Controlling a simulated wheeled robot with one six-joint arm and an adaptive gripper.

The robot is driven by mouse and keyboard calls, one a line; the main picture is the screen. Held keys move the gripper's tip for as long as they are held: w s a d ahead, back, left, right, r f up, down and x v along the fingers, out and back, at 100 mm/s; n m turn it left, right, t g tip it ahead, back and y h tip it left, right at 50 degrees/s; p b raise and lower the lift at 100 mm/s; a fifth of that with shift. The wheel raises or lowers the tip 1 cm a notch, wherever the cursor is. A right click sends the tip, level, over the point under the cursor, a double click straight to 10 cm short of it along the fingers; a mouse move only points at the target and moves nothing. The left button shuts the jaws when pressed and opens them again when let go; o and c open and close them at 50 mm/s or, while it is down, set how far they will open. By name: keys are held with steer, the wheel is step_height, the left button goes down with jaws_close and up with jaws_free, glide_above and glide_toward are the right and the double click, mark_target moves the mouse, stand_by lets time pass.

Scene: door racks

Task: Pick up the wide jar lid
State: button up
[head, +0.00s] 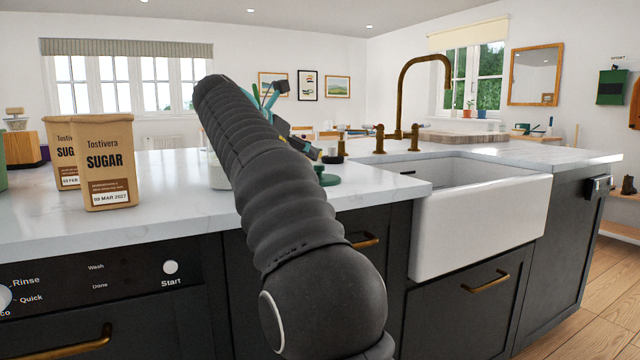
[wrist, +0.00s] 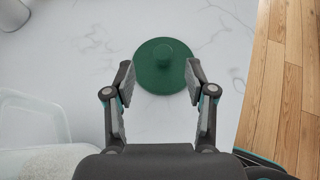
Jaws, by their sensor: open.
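The wide jar lid (wrist: 162,76) is a round green disc with a raised knob at its centre. It lies on the white marble countertop. In the wrist view it sits just beyond and between the fingertips of my gripper (wrist: 159,80), which is open and empty. In the head view the lid (head: 327,178) shows near the counter's front edge, to the right of my arm. My gripper (head: 308,150) is partly hidden behind my arm there, so the gap between its fingers and the lid is hard to judge.
Sugar bags (head: 108,162) stand left on the counter. A white sink (head: 480,215) with a brass tap (head: 402,95) is at right. A clear container (wrist: 35,135) lies at lower left in the wrist view. The counter edge drops to a wooden floor (wrist: 280,80).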

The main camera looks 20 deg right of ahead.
mark_target(317, 166)
steer(key=x, duration=0.1)
steer(key=b+x, duration=0.1)
steer(key=x, duration=0.1)
steer(key=b+x, duration=0.1)
steer(key=x, duration=0.1)
steer(key=shift+s+d+f, duration=0.1)
steer(key=shift+s+f, duration=0.1)
steer(key=shift+f, duration=0.35)
steer(key=c, duration=1)
